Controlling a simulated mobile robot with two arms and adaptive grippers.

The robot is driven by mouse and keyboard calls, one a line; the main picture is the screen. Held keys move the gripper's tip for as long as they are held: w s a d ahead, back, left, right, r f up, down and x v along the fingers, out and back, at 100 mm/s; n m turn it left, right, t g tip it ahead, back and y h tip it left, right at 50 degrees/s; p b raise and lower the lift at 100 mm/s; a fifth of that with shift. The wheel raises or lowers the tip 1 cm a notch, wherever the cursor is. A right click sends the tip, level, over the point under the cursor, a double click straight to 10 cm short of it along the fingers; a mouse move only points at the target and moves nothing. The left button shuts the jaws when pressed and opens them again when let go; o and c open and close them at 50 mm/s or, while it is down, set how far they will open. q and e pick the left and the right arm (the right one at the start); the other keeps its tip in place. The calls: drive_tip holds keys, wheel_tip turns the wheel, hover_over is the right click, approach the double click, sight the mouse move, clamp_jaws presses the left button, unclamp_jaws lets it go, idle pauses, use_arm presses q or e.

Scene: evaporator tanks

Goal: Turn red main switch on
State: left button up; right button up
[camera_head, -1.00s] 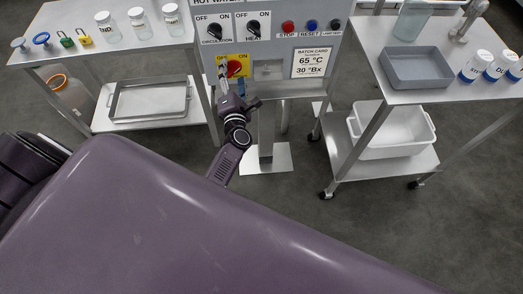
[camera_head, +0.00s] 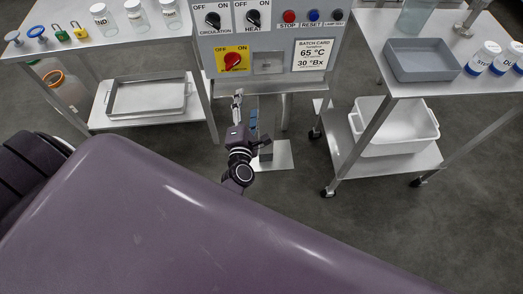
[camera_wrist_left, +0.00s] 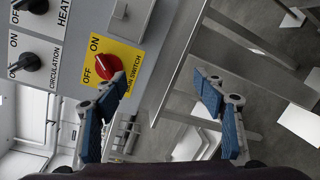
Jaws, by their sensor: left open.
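The red main switch (camera_head: 233,61) is a round red knob on a yellow plate marked OFF and ON, low on the left of the grey control panel (camera_head: 275,45). It also shows in the left wrist view (camera_wrist_left: 108,66), left of centre and partly behind a fingertip. My left gripper (camera_head: 238,95) is below the panel's lower edge, apart from the switch. In the left wrist view its blue-padded fingers (camera_wrist_left: 160,88) are spread with nothing between them. My right gripper is not in view.
Black circulation (camera_head: 212,19) and heat (camera_head: 253,17) knobs sit above the switch, with stop, reset and lamp buttons to the right. A steel table (camera_head: 90,40) stands left and a cart (camera_head: 385,90) right. Grey floor is open below.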

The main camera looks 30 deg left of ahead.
use_arm(q)
drive_tip(key=s+d+f+m+g+h+b, duration=0.1)
drive_tip(key=s+d+f+m+h, duration=0.1)
drive_tip(key=f, duration=0.7)
drive_tip(key=s+d+f+m+g+h+b, duration=0.1)
drive_tip(key=s+d+f+m+h, duration=0.2)
drive_tip(key=d+f+m, duration=0.3)
drive_tip(key=shift+s+f+m, duration=0.4)
drive_tip(key=shift+f+m, duration=1)
drive_tip(key=shift+f, duration=0.2)
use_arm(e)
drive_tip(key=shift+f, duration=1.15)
